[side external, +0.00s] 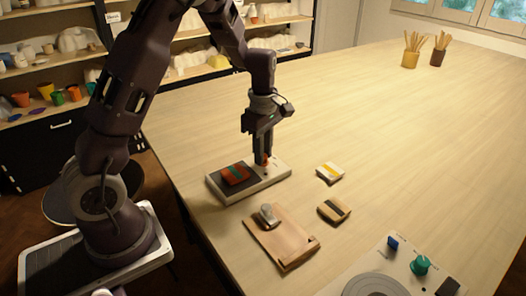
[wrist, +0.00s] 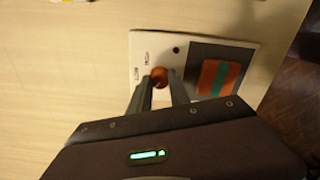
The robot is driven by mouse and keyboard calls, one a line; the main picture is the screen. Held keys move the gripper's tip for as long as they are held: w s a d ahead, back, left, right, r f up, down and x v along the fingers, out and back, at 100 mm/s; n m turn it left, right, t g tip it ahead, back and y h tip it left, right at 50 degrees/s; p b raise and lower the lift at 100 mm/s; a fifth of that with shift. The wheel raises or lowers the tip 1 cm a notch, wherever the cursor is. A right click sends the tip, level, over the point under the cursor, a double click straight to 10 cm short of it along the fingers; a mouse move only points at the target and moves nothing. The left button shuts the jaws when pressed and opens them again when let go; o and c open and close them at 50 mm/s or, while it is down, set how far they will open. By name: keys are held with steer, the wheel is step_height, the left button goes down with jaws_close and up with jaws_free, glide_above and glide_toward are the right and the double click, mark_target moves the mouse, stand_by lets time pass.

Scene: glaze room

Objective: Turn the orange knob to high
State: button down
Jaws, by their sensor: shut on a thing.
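The orange knob (wrist: 158,72) sits on a pale panel (wrist: 143,42) marked LOW and HIGH in the wrist view. My gripper (wrist: 160,84) is shut on the knob, with one finger on each side of it. In the side view my gripper (side external: 263,158) points straight down at the panel (side external: 282,168), and only a bit of the orange knob (side external: 267,160) shows between the fingers. I cannot tell which mark the knob points to. A dark plate on the panel bears an orange-red tile with a green stripe (wrist: 213,77).
Two small striped blocks (side external: 330,172) (side external: 334,210) lie right of the panel. A wooden board with a grey knob-like piece (side external: 285,240) lies in front. Another panel with a teal knob (side external: 420,265) and a blue knob (side external: 393,243) stands at the front right.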

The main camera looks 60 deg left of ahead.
steer(key=m, duration=0.6)
steer(key=shift+m, duration=0.4)
steer(key=m, duration=0.3)
steer(key=shift+m, duration=0.4)
steer(key=m, duration=0.3)
steer(key=shift+m, duration=0.3)
steer(key=m, duration=0.4)
steer(key=shift+r, duration=0.1)
steer(key=shift+m, duration=2.4)
steer(key=c, duration=1.2)
jaws_free()
